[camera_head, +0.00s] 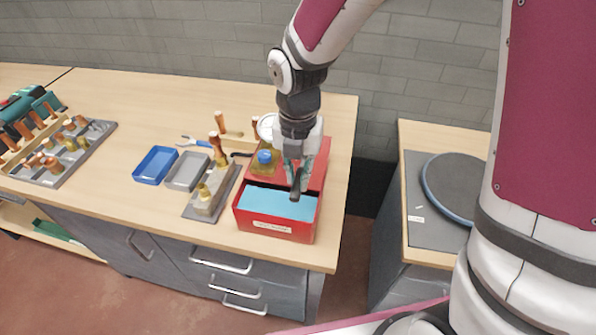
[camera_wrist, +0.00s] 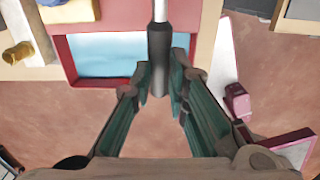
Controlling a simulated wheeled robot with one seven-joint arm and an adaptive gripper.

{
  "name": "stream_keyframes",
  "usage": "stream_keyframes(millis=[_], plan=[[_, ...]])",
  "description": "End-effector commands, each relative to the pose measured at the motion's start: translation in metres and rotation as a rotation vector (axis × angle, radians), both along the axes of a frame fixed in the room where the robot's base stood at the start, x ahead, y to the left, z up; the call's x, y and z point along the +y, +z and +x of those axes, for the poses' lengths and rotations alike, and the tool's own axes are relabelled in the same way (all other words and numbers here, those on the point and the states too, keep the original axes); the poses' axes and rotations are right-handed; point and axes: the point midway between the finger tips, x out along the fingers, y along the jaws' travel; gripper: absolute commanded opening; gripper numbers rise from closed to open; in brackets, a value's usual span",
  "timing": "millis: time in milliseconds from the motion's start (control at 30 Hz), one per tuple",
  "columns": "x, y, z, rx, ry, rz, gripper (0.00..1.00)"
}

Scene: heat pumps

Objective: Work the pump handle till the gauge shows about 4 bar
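The test pump is a red box (camera_head: 276,236) at the right end of the bench, with blue water (camera_head: 278,203) in its open tank. The pump handle (camera_wrist: 159,58) has a dark grip on a bright metal rod; the grip's end also shows in the head view (camera_head: 297,193), above the tank. My gripper (camera_wrist: 160,84) has its two fingers closed against both sides of the grip. In the head view my gripper (camera_head: 296,178) points down over the pump. The pale round gauge (camera_head: 267,127) is behind, partly hidden by my arm; its reading is too small to tell.
A blue tray (camera_head: 155,165), a grey tray (camera_head: 188,171) and a plate with brass and copper fittings (camera_head: 207,200) lie left of the pump. A gap separates the right bench (camera_head: 424,261).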

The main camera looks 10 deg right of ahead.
Motion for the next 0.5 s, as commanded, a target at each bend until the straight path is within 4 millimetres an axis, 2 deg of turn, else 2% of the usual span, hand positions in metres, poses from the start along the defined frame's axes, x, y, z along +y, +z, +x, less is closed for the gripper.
stream_keyframes(millis=[500], plan=[[0.001,0.053,-0.001,-0.003,-0.001,0.002,0.12]])
